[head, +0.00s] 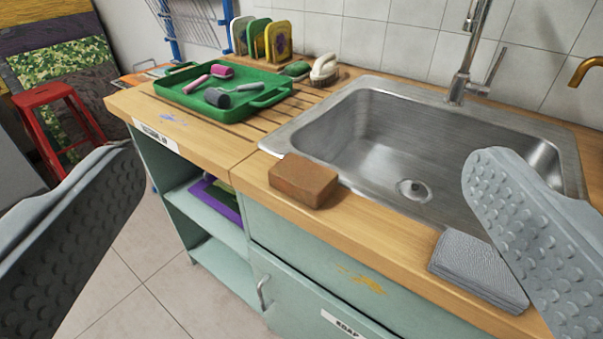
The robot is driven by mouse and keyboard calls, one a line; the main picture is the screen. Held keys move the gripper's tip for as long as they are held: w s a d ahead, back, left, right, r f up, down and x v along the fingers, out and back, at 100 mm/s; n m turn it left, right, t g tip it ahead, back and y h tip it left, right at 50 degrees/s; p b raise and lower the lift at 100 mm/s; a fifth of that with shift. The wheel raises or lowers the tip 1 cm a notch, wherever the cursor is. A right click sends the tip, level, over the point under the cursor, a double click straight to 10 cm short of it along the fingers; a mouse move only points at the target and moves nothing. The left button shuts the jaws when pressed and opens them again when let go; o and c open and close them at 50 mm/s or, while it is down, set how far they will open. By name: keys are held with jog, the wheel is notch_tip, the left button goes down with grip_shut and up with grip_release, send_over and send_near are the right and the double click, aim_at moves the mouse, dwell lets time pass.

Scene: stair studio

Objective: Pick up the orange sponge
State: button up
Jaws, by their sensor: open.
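An orange-brown block-shaped sponge (304,181) lies on the wooden counter at the front left corner of the sink, its far edge close to the metal rim. My gripper (300,205) is open, with one grey studded finger at the left edge and the other at the right. The sponge shows between the two fingers, farther off than they are. Nothing is between the fingers, and the sponge is fully in view.
A steel sink (400,150) with a tall faucet (467,55) is behind the sponge. A folded grey cloth (478,268) lies right. A green tray (265,101) with rollers and a scrub brush (324,70) stand back left. A red stool (52,125) is far left.

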jog(key=m+g, duration=0.7)
jog(key=g, duration=1)
send_over(303, 171)
notch_tip(303, 171, down, 3)
jog(key=f, duration=1.2)
jog(key=shift+d+f, duration=0.15)
jog(key=shift+d, duration=0.05)
jog(key=shift+a+f, duration=0.2)
jog(key=shift+f, duration=2.5)
jog(key=shift+c, duration=0.4)
jog(key=c, duration=0.8)
jog(key=shift+r, duration=0.1)
